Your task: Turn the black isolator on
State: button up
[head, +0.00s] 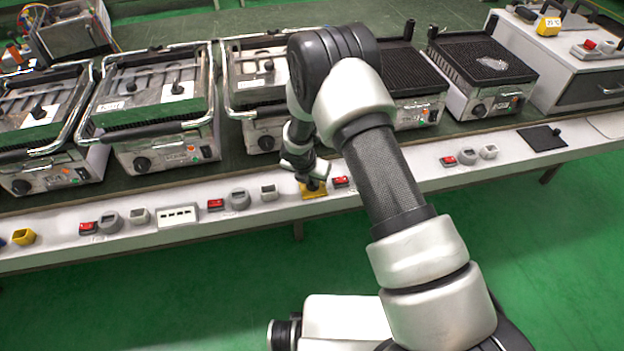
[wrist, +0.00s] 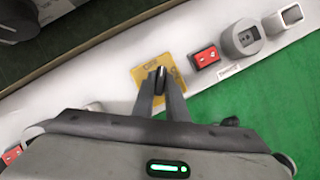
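The black isolator is a small dark handle (wrist: 161,77) on a yellow plate (wrist: 138,74), set in the white front strip of the workbench. In the wrist view my gripper (wrist: 160,80) reaches down over the plate, its two narrow fingertips close together on either side of the handle. The fingers hide most of the handle, and I cannot tell whether they press on it. In the head view the yellow plate (head: 318,193) lies directly under my gripper (head: 312,184). The handle's angle is hard to make out.
A red switch (wrist: 204,57) and a round grey socket (wrist: 243,37) sit just right of the plate. More sockets and switches (head: 216,204) line the strip to the left. Contact grills (head: 160,110) stand behind on the bench. Green floor (head: 200,300) lies in front.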

grip_shut()
jog(key=m+h+b, duration=0.1)
jog(key=m, duration=0.1)
jog(key=m+g+b, duration=0.1)
jog(key=m, duration=0.2)
jog(key=shift+w+a+f+m+h, duration=0.1)
jog(key=shift+a+f+m+h, duration=0.1)
jog(key=shift+m+h, duration=0.15)
jog(key=m+g+b, duration=0.1)
jog(key=m, duration=0.2)
jog(key=shift+w+h+b, duration=0.1)
jog(key=shift+h+b, duration=0.2)
jog(key=shift+h, duration=0.05)
jog(key=shift+r+m+g+b, duration=0.1)
jog(key=shift+m+g+b, duration=0.5)
jog(key=shift+m, duration=0.55)
jog(key=shift+r+h, duration=0.1)
jog(key=shift+h, duration=0.2)
jog(key=o, duration=0.7)
grip_release()
